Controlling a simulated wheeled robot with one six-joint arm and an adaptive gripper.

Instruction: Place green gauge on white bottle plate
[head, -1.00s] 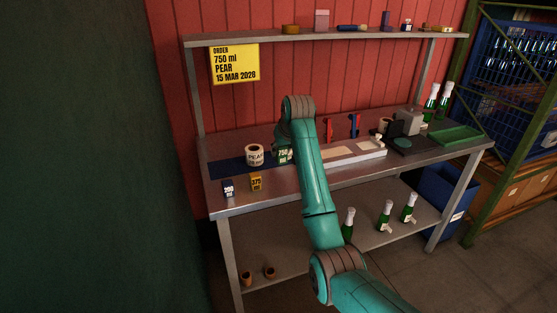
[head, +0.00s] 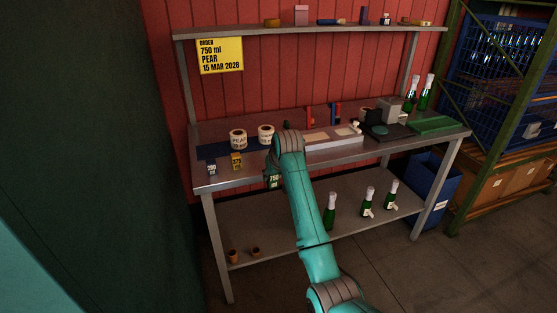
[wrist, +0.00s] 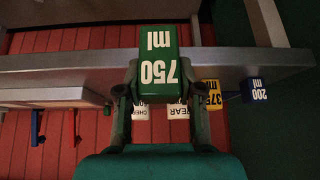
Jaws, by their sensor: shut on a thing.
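The green gauge (wrist: 158,72), a block marked 750 ml, is between the fingers of my gripper (wrist: 159,82) in the wrist view. My gripper is shut on it. In the head view the gauge (head: 273,182) shows left of my arm, by the bench's front edge; my arm hides most of the gripper there. A low white plate (head: 333,138) with tan panels lies on the bench to the right of the gripper. My arm may cover its left end. Part of a pale board shows at the left in the wrist view.
A blue 200 ml gauge (head: 212,169) and yellow 375 ml gauge (head: 236,161) stand near the bench's left front. Two label rolls, one at left (head: 238,139) and one at right (head: 266,134), stand behind. Dark equipment (head: 380,130) and a green tray (head: 432,124) are at right.

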